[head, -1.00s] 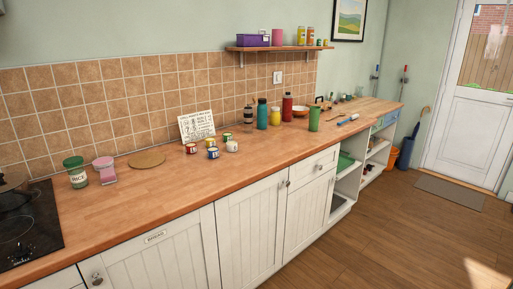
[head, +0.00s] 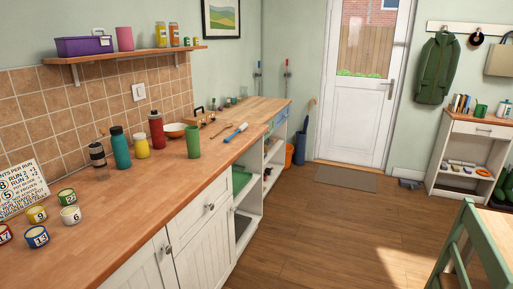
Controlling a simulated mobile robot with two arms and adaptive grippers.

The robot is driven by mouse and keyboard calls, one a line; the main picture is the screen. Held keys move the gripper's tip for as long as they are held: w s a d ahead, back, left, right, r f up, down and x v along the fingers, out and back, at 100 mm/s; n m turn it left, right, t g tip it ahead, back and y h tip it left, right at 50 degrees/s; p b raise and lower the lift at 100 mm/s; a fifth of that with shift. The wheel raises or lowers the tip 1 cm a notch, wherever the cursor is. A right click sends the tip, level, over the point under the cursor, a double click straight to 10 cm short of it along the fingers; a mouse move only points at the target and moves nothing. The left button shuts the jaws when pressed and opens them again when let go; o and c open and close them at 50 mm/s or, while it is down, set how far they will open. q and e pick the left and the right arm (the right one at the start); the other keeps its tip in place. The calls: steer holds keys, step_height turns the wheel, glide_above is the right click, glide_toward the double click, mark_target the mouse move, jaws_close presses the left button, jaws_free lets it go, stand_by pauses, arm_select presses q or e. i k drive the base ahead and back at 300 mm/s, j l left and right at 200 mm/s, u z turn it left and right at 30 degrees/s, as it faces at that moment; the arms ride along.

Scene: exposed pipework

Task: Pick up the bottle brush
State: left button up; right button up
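A slim blue item with a pale end (head: 236,132) lies on the wooden counter, just beyond and right of the green cup. It may be the bottle brush, but it is too small to be sure. A thin brown stick-like item (head: 216,133) lies to its left. The green cup (head: 193,142) stands upright near the counter's front edge. Neither of my grippers is in view.
A green chair (head: 462,240) stands at lower right. The wooden floor (head: 330,225) between is open.

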mark_target(243, 127)
steer(key=i+u, duration=0.1)
steer(key=i, duration=0.4)
steer(key=i+l+u, duration=0.15)
steer(key=i, duration=0.35)
